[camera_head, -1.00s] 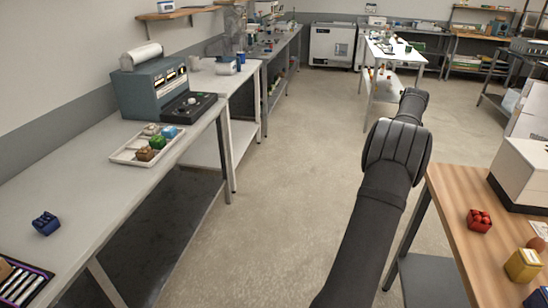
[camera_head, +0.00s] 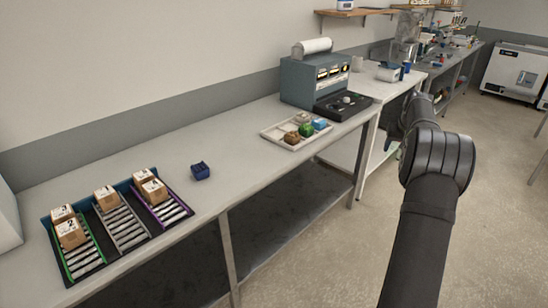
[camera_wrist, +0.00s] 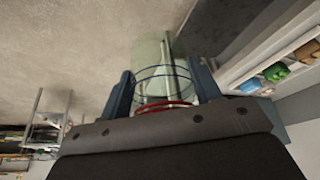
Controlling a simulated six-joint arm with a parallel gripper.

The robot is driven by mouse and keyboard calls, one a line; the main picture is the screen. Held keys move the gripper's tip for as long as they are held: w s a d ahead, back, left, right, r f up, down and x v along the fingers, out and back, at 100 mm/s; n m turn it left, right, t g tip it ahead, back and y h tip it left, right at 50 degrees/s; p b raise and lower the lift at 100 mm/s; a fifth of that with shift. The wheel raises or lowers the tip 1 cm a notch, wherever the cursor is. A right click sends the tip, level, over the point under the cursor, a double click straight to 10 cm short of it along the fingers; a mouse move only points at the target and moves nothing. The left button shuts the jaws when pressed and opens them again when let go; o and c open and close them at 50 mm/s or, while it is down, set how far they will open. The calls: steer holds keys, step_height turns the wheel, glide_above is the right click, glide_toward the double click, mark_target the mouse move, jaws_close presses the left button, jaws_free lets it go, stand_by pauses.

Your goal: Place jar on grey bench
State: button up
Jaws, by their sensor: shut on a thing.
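A clear, pale green glass jar (camera_wrist: 150,52) with a red ring near its base sits between my gripper's fingers in the wrist view. My gripper (camera_wrist: 161,70) is shut on the jar, one blue-grey finger on each side. In the head view my black arm reaches up at the right, and it mostly hides the gripper and jar. The long grey bench (camera_head: 240,150) runs along the wall at the left. My arm's end is to the right of its far end.
On the bench stand a rack (camera_head: 124,226) with several small boxes, a dark blue block (camera_head: 200,171), a white tray (camera_head: 272,131) of small coloured items and a blue-grey instrument (camera_head: 315,78). Bare top lies between block and tray. A second bench (camera_head: 427,68) stands beyond.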

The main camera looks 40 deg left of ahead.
steer(key=s+a+n+g+y, duration=0.1)
steer(key=s+a+n, duration=0.2)
steer(key=s+a, duration=0.9)
steer(key=s+a+n+y, duration=0.15)
steer(key=s+a, duration=0.65)
steer(key=a, duration=0.9)
steer(key=shift+n+h, duration=0.45)
steer(key=s+a+f, duration=0.1)
steer(key=a+f, duration=0.1)
steer(key=a, duration=0.1)
steer(key=s+a+f, duration=0.2)
steer(key=a+f, duration=0.1)
steer(key=a, duration=0.1)
steer(key=s+a+f, duration=0.1)
steer(key=a+f, duration=0.1)
steer(key=a, duration=0.1)
steer(key=shift+s+a+f, duration=0.15)
steer(key=shift+s, duration=0.05)
steer(key=shift+f, duration=2)
steer(key=shift+f, duration=0.1)
steer(key=o, duration=1.1)
steer(key=shift+f, duration=0.1)
steer(key=shift+c, duration=0.2)
steer(key=v, duration=1.2)
steer(key=shift+r, duration=0.2)
steer(key=shift+w+f, duration=0.1)
